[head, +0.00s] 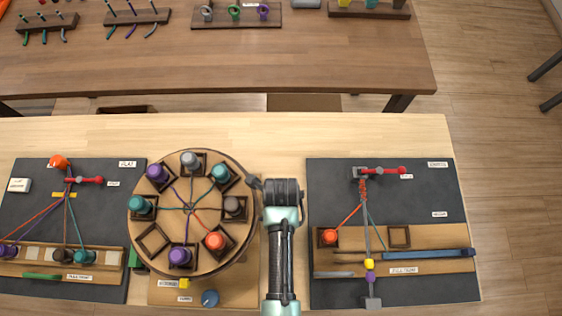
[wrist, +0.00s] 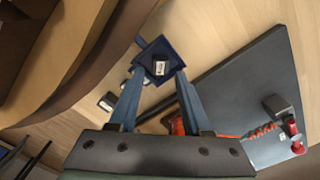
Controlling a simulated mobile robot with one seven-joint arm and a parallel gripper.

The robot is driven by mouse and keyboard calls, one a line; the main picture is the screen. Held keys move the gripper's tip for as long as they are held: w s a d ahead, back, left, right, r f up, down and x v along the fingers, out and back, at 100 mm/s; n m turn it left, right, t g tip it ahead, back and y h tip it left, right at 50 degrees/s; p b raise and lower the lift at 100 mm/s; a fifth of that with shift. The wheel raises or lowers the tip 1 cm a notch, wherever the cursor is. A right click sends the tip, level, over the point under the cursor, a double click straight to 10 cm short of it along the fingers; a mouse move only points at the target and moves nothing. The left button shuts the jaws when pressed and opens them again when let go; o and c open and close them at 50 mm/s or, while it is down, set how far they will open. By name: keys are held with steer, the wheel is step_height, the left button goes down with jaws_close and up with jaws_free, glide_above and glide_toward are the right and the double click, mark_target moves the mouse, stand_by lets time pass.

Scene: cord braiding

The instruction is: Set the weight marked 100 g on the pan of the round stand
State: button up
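The round wooden stand (head: 190,262) is left of centre in the head view, with several bobbins around its top. My gripper (head: 283,190) points down just right of its rim, its fingers hidden there. In the wrist view my gripper (wrist: 160,76) is open, with its two blue-grey fingers apart. A small dark weight with a white label (wrist: 160,68) sits on a dark blue square tray or pan (wrist: 158,47) between and beyond the fingertips. The label is too small to read. I cannot tell whether the fingers touch the weight.
Another dark labelled block (wrist: 107,102) lies left of the fingers, partly hidden objects beside it. A dark braiding board (head: 390,210) lies to the right, and another board (head: 25,215) to the left. A second table (head: 220,65) stands behind.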

steer(key=shift+o, duration=0.9)
steer(key=shift+r, duration=0.1)
step_height(320, 180, up, 13)
steer(key=w+r+n+t+b, duration=0.2)
steer(key=w+r+n+t, duration=0.4)
steer(key=w+r, duration=0.55)
steer(key=w+r+n+t+b, duration=0.1)
steer(key=w+r+n+t, duration=0.75)
steer(key=r, duration=0.65)
step_height(320, 180, up, 19)
steer(key=n+t+b, duration=0.1)
steer(key=n+t, duration=0.4)
steer(key=t, duration=0.1)
steer(key=s+r+n+t, duration=0.3)
steer(key=s+r, duration=0.2)
steer(key=r, duration=0.3)
steer(key=s+r+n+t, duration=0.4)
steer(key=s+r, duration=0.1)
steer(key=r, duration=0.3)
steer(key=shift+s+r+b, duration=0.25)
steer(key=shift+r+b, duration=0.05)
steer(key=shift+b, duration=0.1)
